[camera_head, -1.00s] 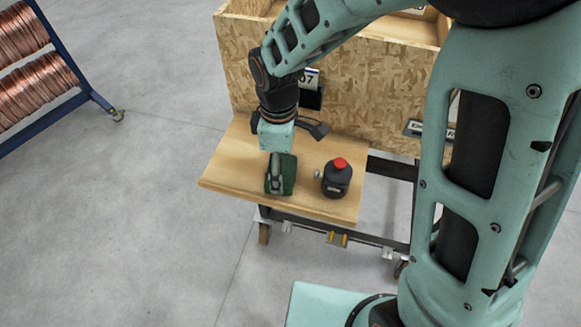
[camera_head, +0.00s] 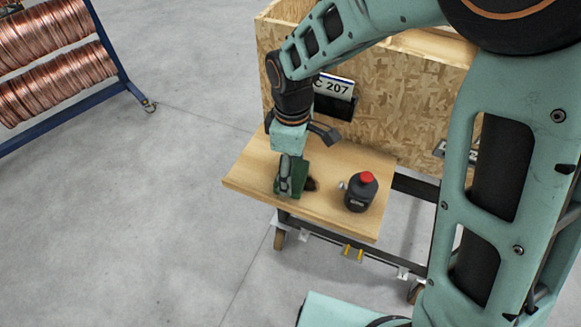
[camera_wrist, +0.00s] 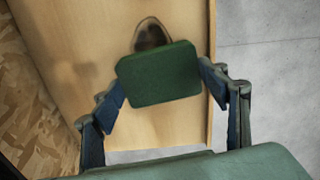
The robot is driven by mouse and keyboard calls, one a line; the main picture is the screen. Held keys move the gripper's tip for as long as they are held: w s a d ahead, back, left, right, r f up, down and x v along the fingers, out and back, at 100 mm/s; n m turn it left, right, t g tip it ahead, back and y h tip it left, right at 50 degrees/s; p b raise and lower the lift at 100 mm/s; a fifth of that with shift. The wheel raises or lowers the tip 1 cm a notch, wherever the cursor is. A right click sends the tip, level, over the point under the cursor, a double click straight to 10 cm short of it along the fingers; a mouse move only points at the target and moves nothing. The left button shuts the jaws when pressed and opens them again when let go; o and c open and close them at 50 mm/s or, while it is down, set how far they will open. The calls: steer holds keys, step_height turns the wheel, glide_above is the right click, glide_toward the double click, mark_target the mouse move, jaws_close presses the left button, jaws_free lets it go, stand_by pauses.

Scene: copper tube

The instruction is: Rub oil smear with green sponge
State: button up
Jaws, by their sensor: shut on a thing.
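The green sponge (camera_head: 304,178) is held between the two fingers of my gripper (camera_head: 288,188), low over the wooden shelf. The wrist view shows the sponge (camera_wrist: 160,75) as a flat green block with one finger of my gripper (camera_wrist: 163,88) at each side. The dark oil smear (camera_head: 312,184) lies on the wood just right of the sponge. In the wrist view the smear (camera_wrist: 151,37) shows at the sponge's upper edge, which may hide part of it. I cannot tell whether the sponge touches the wood.
A dark bottle with a red cap (camera_head: 361,191) stands on the wooden shelf (camera_head: 245,178), right of the smear. A chipboard crate (camera_head: 405,100) rises behind the shelf. A blue rack of copper coils (camera_head: 60,60) stands at the left. The shelf's left part is clear.

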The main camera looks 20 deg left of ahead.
steer(key=shift+s+d+f, duration=0.1)
steer(key=shift+s+d, duration=0.05)
steer(key=shift+d, duration=0.75)
steer(key=shift+s+d+f, duration=0.1)
steer(key=shift+d, duration=0.8)
steer(key=shift+s+d+r+p, duration=0.15)
steer(key=shift+d+p, duration=0.25)
steer(key=shift+d, duration=1.35)
step_height(320, 180, up, 6)
steer(key=p, duration=0.5)
steer(key=shift+a+r, duration=0.1)
steer(key=shift+r, duration=0.1)
step_height(320, 180, up, 3)
steer(key=shift+f+p, duration=0.15)
steer(key=shift+p, duration=0.4)
